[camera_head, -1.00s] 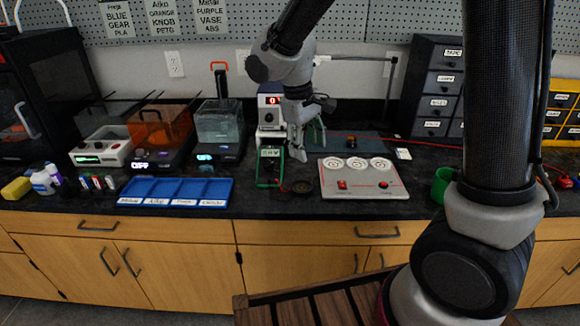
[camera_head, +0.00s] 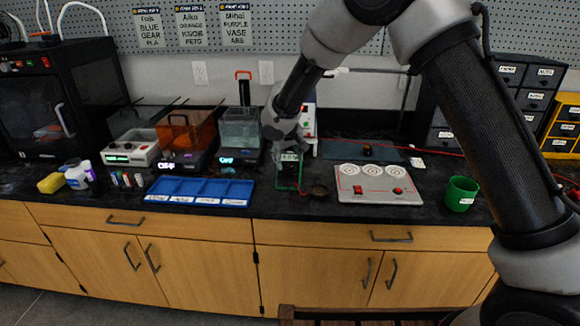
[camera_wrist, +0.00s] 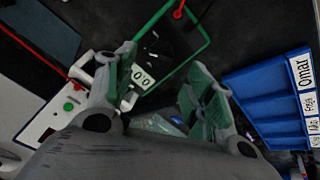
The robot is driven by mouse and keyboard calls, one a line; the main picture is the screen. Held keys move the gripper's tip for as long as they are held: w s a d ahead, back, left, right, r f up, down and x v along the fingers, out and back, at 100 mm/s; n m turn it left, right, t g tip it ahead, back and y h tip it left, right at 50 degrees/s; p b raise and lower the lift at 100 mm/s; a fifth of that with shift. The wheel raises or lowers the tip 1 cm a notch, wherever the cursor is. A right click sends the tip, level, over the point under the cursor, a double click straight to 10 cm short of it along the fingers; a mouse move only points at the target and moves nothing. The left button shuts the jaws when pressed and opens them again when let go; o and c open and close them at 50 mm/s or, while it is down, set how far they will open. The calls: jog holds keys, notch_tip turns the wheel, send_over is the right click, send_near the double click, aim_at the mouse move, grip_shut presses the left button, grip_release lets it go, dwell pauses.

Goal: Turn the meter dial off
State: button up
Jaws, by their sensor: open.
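The meter (camera_head: 297,183) is a dark handheld box with a green frame. It lies on the black counter between the blue tray and the white circuit board. In the wrist view the meter (camera_wrist: 200,52) shows its green edge and a small light display with dark digits. The dial's setting cannot be made out, and part of the meter's face is hidden by my fingers. My gripper (camera_head: 286,150) is over the back end of the meter, pointing down.
A white power supply (camera_head: 308,122) stands behind. A small dark dish (camera_head: 319,192) and red leads lie close by. A green cup (camera_head: 460,194) stands farther right.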

aim_at(288, 167)
jog(key=x, duration=0.5)
jog(key=shift+w+f, duration=0.15)
jog(key=shift+f, duration=0.15)
jog(key=c, duration=1)
